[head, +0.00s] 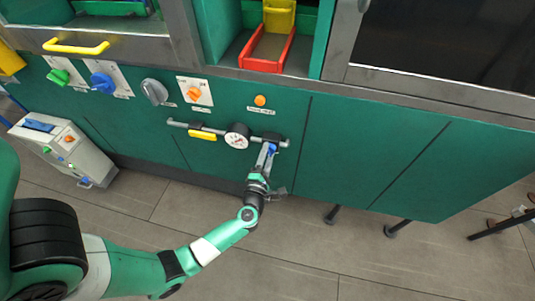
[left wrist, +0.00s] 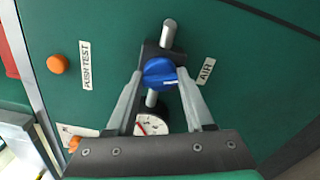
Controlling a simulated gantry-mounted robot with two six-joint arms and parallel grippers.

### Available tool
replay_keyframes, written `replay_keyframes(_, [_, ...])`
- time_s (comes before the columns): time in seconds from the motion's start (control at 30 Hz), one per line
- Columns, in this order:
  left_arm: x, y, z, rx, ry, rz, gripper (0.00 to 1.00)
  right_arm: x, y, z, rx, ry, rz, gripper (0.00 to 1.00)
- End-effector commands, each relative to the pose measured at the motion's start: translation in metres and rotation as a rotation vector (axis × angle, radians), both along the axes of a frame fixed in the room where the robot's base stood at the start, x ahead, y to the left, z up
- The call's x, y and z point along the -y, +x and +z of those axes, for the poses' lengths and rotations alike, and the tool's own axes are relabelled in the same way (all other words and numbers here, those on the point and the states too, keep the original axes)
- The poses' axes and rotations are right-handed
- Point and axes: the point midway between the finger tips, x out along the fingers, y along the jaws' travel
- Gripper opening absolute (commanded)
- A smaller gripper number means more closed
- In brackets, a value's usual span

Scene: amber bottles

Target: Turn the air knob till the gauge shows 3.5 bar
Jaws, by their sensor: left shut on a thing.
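The blue air knob (left wrist: 160,72) sits on a grey pipe fitting beside the AIR label (left wrist: 206,71) in the left wrist view. My left gripper (left wrist: 160,78) is shut on it, one finger on each side. In the head view the left gripper (head: 267,153) reaches up to the right end of the pipe and mostly hides the knob. The round white gauge (head: 237,141) is just left of the gripper. In the left wrist view the gauge (left wrist: 152,123) shows a red needle, partly covered by the gripper body; its reading is too small to tell. My right gripper is not in view.
A yellow lever (head: 203,135) sits on the pipe left of the gauge. An orange push button (head: 260,100) is above. A grey knob (head: 154,92), an orange switch (head: 194,94) and a red bin (head: 267,52) are nearby. The green panel right of the gripper is bare.

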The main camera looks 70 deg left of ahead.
Motion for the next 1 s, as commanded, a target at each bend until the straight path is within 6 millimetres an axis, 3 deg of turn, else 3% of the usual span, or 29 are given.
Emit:
replay_keyframes(0.5, [-0.0001,-0.0001,-0.0003,0.352,-0.266,0.001,0.0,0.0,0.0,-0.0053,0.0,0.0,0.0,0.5])
replay_keyframes(1.0, [-0.0001,-0.0001,0.0001,0.498,-0.378,0.0,0.0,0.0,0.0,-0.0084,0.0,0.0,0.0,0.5])
